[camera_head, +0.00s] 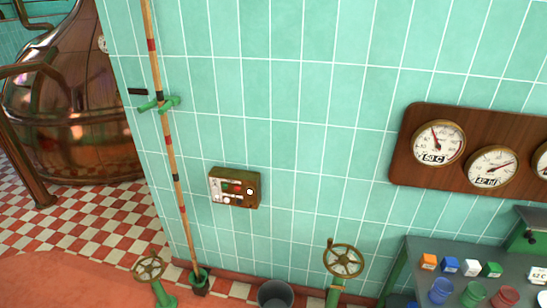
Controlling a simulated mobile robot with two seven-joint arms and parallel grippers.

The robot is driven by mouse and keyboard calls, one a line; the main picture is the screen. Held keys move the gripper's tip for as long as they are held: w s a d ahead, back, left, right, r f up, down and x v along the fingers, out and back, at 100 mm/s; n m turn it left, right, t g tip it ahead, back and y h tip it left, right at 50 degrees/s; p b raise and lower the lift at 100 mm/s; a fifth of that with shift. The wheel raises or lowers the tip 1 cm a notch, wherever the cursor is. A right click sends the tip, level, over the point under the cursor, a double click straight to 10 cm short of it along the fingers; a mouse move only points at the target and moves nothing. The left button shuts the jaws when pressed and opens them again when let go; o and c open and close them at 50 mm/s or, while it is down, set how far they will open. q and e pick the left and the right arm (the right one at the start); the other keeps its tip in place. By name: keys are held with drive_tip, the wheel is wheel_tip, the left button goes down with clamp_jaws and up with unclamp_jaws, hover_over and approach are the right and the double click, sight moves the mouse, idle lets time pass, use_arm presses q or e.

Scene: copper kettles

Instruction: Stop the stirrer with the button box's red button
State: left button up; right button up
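The button box (235,188) is a small brass-brown box fixed to the green tiled wall, left of the picture's middle. Its pale front plate carries a red button or label (236,187), a green one beside it, and round white parts; the details are too small to tell apart surely. No stirrer can be made out. A copper kettle (75,95) stands at the far left. Neither of my grippers is in view.
A striped pole (166,120) leans along the wall left of the box. Two handwheels (343,260) and a dark bucket (275,295) stand below. A gauge board (400,165) hangs at right above a grey table (425,252) with coloured blocks and cups.

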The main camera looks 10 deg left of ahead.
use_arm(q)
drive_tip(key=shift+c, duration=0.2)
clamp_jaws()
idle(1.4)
